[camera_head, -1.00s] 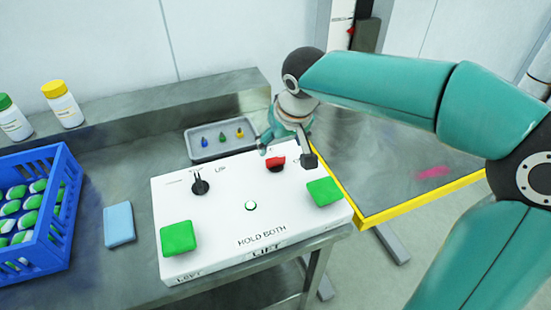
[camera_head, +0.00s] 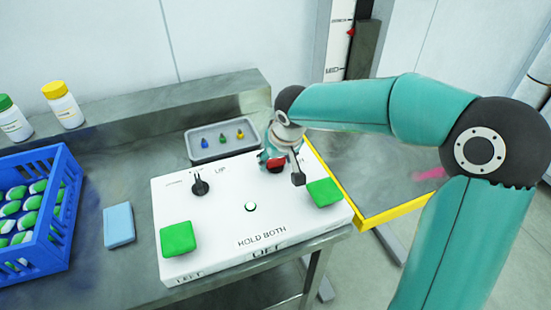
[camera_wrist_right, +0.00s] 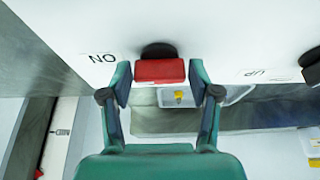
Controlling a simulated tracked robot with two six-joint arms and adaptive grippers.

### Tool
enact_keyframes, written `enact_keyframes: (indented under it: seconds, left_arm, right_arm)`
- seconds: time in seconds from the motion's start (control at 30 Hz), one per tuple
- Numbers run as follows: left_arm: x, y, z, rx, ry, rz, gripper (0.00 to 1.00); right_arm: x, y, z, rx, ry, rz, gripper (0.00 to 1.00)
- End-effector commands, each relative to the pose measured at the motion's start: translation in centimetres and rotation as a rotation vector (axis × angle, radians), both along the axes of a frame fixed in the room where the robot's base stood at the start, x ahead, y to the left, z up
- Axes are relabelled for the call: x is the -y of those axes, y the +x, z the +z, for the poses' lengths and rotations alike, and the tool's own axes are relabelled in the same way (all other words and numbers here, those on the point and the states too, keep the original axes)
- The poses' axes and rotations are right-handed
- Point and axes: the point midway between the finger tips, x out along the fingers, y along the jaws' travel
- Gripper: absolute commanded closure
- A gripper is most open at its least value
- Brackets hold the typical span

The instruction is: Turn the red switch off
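The red switch (camera_head: 276,163) sits near the back right of the white control box (camera_head: 215,221). In the right wrist view its red handle (camera_wrist_right: 159,70) lies between my two fingertips, in front of a round black base. The word ON shows upside down on the panel left of it. My right gripper (camera_head: 281,166) is over the switch, fingers on either side of it. In the wrist view this gripper (camera_wrist_right: 161,84) is open, with a narrow gap at each side of the handle. Part of the switch is hidden by the gripper in the head view. My left gripper is not in view.
The box also carries a black knob (camera_head: 200,186), two green buttons (camera_head: 178,239) (camera_head: 324,192) and a small button (camera_head: 251,206). A grey tray (camera_head: 198,156) stands behind it. A blue crate (camera_head: 62,211) and a blue block (camera_head: 119,225) are left. A yellow-edged platform (camera_head: 395,211) is right.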

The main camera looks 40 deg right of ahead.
Motion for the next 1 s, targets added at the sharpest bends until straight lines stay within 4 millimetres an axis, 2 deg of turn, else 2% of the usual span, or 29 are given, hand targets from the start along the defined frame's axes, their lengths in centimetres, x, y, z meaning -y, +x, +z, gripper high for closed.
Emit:
enact_keyframes:
  seconds: [0.03,0.2,0.63,1.0]
  left_arm:
    - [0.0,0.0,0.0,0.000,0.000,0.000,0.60]
    - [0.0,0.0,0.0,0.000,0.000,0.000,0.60]
    - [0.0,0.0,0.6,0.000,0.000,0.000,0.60]
    - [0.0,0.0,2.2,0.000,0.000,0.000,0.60]
  right_arm:
    - [0.0,0.0,0.0,0.000,0.000,0.000,0.53]
    - [0.0,0.0,0.0,0.000,0.000,0.000,0.81]
    - [0.0,0.0,0.2,0.002,0.002,0.071,0.81]
    - [0.3,0.1,0.3,0.002,0.001,0.342,0.81]
